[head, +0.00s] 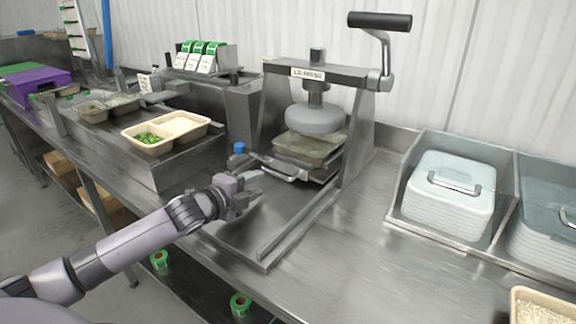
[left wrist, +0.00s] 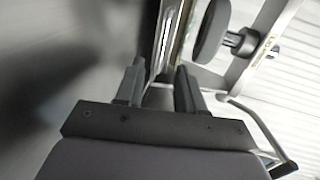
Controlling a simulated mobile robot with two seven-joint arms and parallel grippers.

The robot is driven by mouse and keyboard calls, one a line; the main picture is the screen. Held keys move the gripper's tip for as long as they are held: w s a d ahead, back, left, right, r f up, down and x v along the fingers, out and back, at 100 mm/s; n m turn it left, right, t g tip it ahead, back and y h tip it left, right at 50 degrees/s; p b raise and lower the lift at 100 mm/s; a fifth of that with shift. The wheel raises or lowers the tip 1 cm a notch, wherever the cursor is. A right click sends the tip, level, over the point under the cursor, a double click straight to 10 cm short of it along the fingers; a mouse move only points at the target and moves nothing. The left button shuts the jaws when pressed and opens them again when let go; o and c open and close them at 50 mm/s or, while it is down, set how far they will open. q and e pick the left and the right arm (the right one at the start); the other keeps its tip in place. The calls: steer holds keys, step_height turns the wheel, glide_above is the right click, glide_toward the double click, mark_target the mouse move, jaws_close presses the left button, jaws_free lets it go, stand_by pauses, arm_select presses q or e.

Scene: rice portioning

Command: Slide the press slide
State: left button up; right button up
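The press slide (head: 318,174) is a metal tray under the round press head (head: 314,119), with a bar handle (head: 284,172) on its front. A filled, lidded container (head: 308,150) sits on the slide beneath the press head. My left gripper (head: 256,187) is just in front of the handle, slightly left and lower. In the left wrist view my left gripper (left wrist: 158,85) has its fingers apart, with a metal edge of the slide (left wrist: 166,45) showing ahead between them. I cannot tell whether they touch the handle. My right gripper is not in view.
The press frame (head: 350,150) has a crank on top. A two-part food tray (head: 124,132) stands on a raised metal surface to the left. White lids (head: 452,190) fill a bin at right. The bench between press and bin is clear.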

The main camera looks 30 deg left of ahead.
arm_select(q)
steer(key=shift+x, duration=0.95)
steer(key=shift+p+x, duration=0.3)
steer(key=shift+x, duration=2.55)
jaws_close()
